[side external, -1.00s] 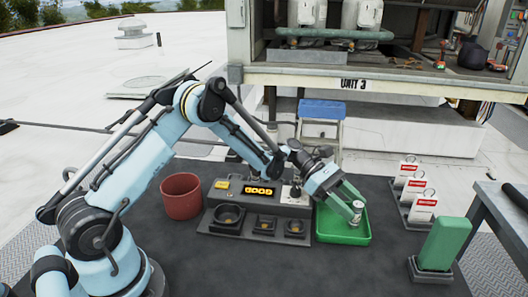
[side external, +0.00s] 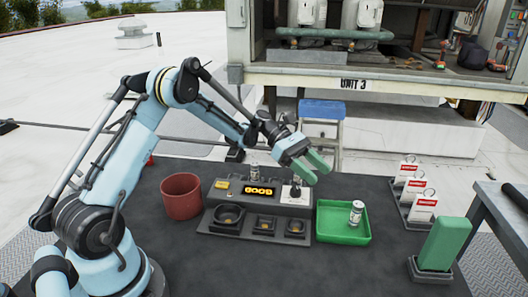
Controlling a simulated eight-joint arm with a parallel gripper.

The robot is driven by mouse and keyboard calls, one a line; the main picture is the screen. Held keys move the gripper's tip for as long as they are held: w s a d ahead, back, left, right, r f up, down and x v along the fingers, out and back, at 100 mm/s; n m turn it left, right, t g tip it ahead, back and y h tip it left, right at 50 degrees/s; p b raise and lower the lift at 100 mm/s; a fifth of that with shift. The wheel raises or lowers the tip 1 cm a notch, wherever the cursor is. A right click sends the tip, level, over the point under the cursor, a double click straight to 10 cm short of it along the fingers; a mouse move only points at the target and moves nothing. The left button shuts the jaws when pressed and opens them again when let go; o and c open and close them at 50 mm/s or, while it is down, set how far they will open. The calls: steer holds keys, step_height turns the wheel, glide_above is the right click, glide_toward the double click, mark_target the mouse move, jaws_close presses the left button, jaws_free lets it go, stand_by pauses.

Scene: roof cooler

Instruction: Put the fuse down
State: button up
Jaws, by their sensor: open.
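The fuse (side external: 356,212), a small pale cylinder with metal ends, stands upright in the green tray (side external: 343,238), toward its back right. My gripper (side external: 314,168) is open and empty, above and to the left of the tray, with its green fingers apart from the fuse. It is over the back right part of the tester (side external: 268,206), whose lit display reads GOOD. Another small clear-and-metal cylinder (side external: 253,172) stands behind the tester's display.
A red-brown pot (side external: 181,196) stands left of the tester. Red-and-white tags (side external: 423,207) stand in a rack at the right, near a green block in a dark holder (side external: 443,246). The front of the dark mat is clear.

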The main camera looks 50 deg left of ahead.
steer(key=s+d+r+m+y, duration=0.4)
steer(key=s+r+m+y, duration=0.2)
steer(key=m, duration=0.1)
steer(key=s+a+m+t+y, duration=0.2)
steer(key=s+m+t+y, duration=0.2)
steer(key=s+m, duration=0.9)
steer(key=y, duration=0.3)
steer(key=shift+a+t, duration=0.3)
steer(key=shift+a, duration=0.1)
steer(key=shift+f, duration=0.1)
